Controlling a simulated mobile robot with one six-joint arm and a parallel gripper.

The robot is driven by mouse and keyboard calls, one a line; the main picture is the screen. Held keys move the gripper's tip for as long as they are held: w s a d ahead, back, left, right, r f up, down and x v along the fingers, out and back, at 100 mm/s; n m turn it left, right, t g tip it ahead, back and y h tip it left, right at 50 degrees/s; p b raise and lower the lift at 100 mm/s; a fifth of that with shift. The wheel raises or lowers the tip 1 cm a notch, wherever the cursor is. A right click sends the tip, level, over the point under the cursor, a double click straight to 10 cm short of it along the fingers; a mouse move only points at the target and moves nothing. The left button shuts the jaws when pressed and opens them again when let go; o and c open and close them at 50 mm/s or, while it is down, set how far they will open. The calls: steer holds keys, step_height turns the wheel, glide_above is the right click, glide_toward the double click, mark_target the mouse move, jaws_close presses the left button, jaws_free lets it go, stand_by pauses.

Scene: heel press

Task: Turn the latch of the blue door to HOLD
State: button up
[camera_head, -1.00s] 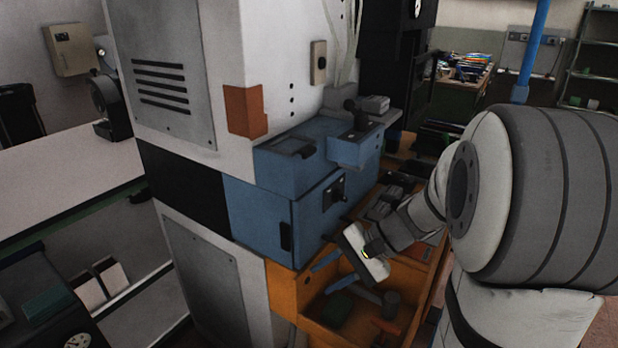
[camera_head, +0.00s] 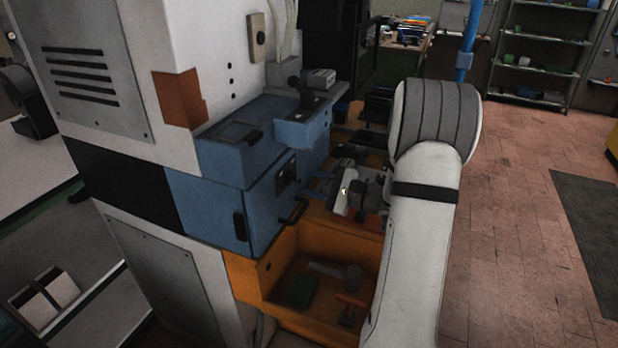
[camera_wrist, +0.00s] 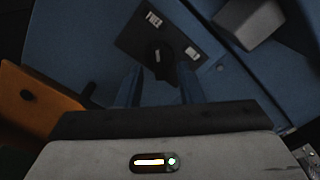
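The blue door (camera_head: 268,217) is on the blue front of the press in the head view. Its dark latch plate (camera_head: 287,172) is on the upper part of the door. In the wrist view the plate shows a FREE label (camera_wrist: 153,19) and a second pale label (camera_wrist: 192,53), too small to read surely. The dark latch knob (camera_wrist: 159,56) sits between them; a small pale mark shows on it, but its setting is unclear. My gripper (camera_wrist: 160,72) is open, with its blue fingers apart and their tips just short of or beside the knob; contact cannot be told.
Below is an orange tray (camera_head: 318,249) with a hammer and other items. A blue ledge with a lever (camera_head: 303,97) overhangs above right.

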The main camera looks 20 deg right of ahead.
steer(key=shift+x, duration=1.05)
steer(key=shift+c, duration=0.3)
steer(key=shift+s, duration=0.1)
jaws_close()
